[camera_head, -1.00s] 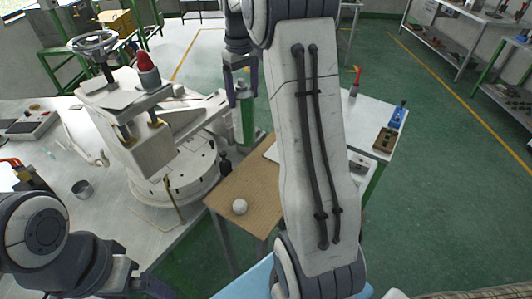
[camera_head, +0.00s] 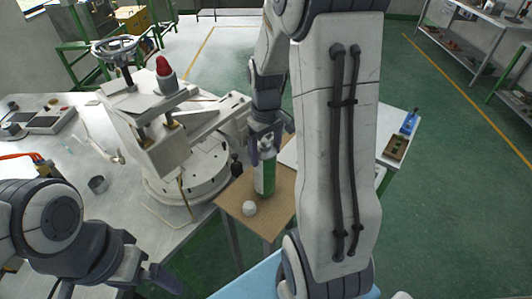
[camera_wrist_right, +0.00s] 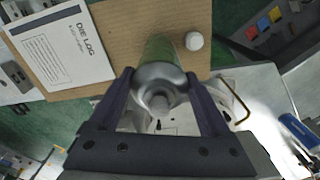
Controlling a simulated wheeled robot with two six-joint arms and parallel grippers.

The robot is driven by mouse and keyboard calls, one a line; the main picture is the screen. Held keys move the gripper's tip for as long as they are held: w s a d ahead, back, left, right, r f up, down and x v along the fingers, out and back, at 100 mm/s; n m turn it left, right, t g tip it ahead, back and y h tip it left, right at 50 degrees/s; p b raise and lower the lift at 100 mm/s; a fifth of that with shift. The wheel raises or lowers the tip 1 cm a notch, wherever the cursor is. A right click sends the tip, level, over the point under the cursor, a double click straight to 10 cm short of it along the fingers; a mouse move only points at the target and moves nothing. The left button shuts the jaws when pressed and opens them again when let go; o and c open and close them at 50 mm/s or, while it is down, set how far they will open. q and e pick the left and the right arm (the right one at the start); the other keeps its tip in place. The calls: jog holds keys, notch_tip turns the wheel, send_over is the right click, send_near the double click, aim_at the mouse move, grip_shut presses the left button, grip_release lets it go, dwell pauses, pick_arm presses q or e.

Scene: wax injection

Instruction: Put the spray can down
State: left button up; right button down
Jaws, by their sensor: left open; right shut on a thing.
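The green and white spray can (camera_head: 265,178) is upright in my right gripper (camera_head: 268,140), at or just above the brown board. I cannot tell whether its base touches. In the right wrist view my right gripper (camera_wrist_right: 160,105) has its fingers on both sides of the can's metal top (camera_wrist_right: 160,84). The brown board (camera_head: 232,207) lies on a small table between the wax machine and my right arm. My left gripper (camera_head: 140,285) is at the lower left, open, with nothing seen in it; it is partly cut off by the frame edge.
The DIE LOG sheet (camera_wrist_right: 62,48) lies on the board. A metal cup (camera_head: 97,184) stands on the left bench.

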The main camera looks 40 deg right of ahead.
jog(key=shift+f, duration=0.8)
jog(key=shift+f, duration=0.2)
grip_release()
jog(key=shift+r, duration=0.15)
notch_tip(320, 180, up, 12)
jog(key=shift+r+b, duration=0.1)
jog(key=shift+b, duration=0.45)
